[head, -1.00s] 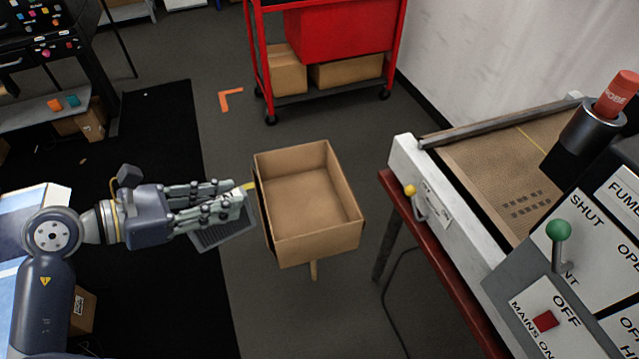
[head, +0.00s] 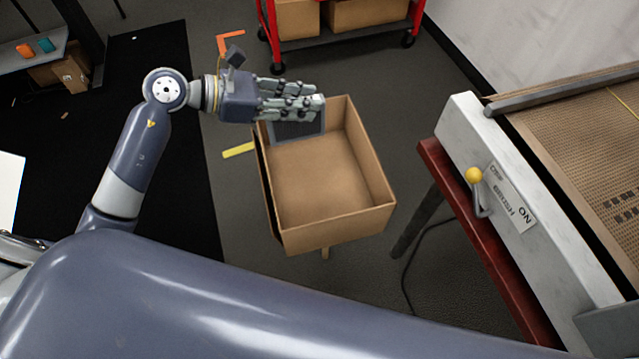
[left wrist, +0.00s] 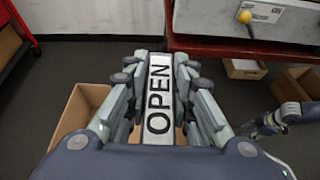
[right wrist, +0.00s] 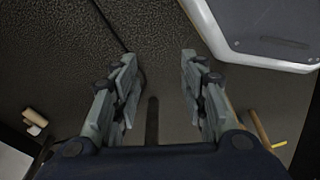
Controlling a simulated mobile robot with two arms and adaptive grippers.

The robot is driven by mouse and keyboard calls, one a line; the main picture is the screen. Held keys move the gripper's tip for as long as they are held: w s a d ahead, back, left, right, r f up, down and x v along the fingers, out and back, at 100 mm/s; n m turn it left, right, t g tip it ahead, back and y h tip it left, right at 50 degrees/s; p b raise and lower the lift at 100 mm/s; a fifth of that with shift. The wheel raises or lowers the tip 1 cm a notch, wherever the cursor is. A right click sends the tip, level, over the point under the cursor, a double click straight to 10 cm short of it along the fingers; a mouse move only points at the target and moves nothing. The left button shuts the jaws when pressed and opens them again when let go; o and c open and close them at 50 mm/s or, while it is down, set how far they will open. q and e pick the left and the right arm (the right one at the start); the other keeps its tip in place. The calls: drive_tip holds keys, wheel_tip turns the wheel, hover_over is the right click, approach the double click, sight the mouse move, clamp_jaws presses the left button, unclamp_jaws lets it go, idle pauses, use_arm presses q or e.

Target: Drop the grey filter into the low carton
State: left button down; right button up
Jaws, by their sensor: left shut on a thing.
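The grey filter (head: 298,131) is a flat dark panel with a pale edge. My left gripper (head: 318,104) is shut on it and holds it hanging over the far left part of the open low carton (head: 335,232). In the left wrist view, a white strip marked OPEN (left wrist: 160,95) shows between the fingers, and part of a carton (left wrist: 72,112) shows beside them. The carton's visible floor is bare; the filter and hand hide its far left corner. My right gripper (right wrist: 160,90) is open and empty in the right wrist view.
A machine with a mesh bed (head: 585,130) and a yellow-knobbed lever (head: 474,175) stands right of the carton on a red frame (head: 470,230). A red cart (head: 268,35) with boxes is behind. A dark mat (head: 120,110) lies left. My own arm fills the foreground.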

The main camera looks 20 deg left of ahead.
drive_tip(key=w+a+f+b, duration=0.1)
drive_tip(key=w+f+b, duration=0.1)
drive_tip(key=w+b, duration=0.75)
use_arm(q)
drive_tip(key=w+f+b, duration=0.3)
drive_tip(key=w+f, duration=0.1)
drive_tip(key=f, duration=0.7)
drive_tip(key=w+f+b, duration=0.3)
drive_tip(key=w+f, duration=0.1)
drive_tip(key=f, duration=0.7)
drive_tip(key=shift+w+d, duration=0.2)
drive_tip(key=shift+w, duration=0.2)
use_arm(e)
wheel_tip(320, 180, up, 14)
drive_tip(key=s+t, duration=0.1)
drive_tip(key=s, duration=0.1)
drive_tip(key=shift+t, duration=0.3)
use_arm(q)
drive_tip(key=c, duration=1.3)
unclamp_jaws()
use_arm(e)
drive_tip(key=shift+d, duration=0.1)
use_arm(q)
drive_tip(key=v, duration=1.2)
drive_tip(key=shift+w, duration=0.1)
